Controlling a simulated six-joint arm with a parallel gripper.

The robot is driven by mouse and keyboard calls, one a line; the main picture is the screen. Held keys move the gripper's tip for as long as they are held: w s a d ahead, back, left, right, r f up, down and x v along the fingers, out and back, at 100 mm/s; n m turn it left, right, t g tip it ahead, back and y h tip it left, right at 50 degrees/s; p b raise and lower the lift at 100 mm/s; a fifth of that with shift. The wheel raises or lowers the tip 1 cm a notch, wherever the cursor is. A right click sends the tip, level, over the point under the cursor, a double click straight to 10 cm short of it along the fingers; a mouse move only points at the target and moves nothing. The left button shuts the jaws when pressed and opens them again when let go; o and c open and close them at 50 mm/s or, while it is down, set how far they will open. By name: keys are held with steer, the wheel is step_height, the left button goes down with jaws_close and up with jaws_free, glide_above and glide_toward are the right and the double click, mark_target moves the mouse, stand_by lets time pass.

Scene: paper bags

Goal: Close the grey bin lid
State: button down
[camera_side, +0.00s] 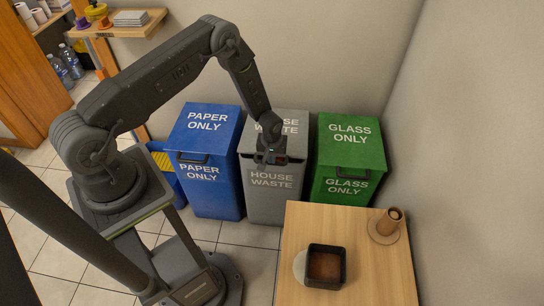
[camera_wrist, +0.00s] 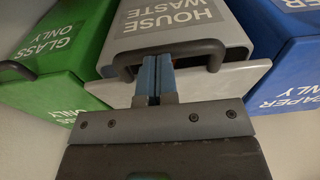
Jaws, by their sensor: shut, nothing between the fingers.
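The grey bin (camera_side: 275,205) stands between the blue and green bins, with HOUSE WASTE on its front.
The blue paper bin (camera_side: 209,190) and green glass bin (camera_side: 347,190) stand close on either side, lids down. A wooden table (camera_side: 345,235) in front holds a dark square tray (camera_side: 343,266) and a brown cup (camera_side: 389,219). A wall rises on the right.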

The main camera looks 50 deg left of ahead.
steer(key=f, duration=0.5)
steer(key=shift+s+d, duration=0.3)
steer(key=shift+r, duration=0.1)
steer(key=s+d+r+m+t, duration=0.1)
steer(key=s+d+r, duration=0.1)
steer(key=r, duration=1.2)
steer(key=s+d+r+m+t, duration=0.1)
steer(key=s+r+m, duration=0.1)
steer(key=r, duration=1.1)
steer(key=s+d+r+m+t, duration=0.1)
steer(key=s+d+r, duration=0.1)
steer(key=r, duration=1.2)
steer(key=s+d+r+m+t, duration=0.1)
steer(key=s+r+m, duration=0.1)
steer(key=s+r, duration=0.4)
steer(key=s+d+r+m+t, duration=0.1)
steer(key=s+d+r+m, duration=0.1)
steer(key=s+r, duration=0.4)
steer(key=s+m, duration=0.1)
steer(key=s, duration=0.4)
steer(key=shift+s+h, duration=0.15)
steer(key=shift+h, duration=0.15)
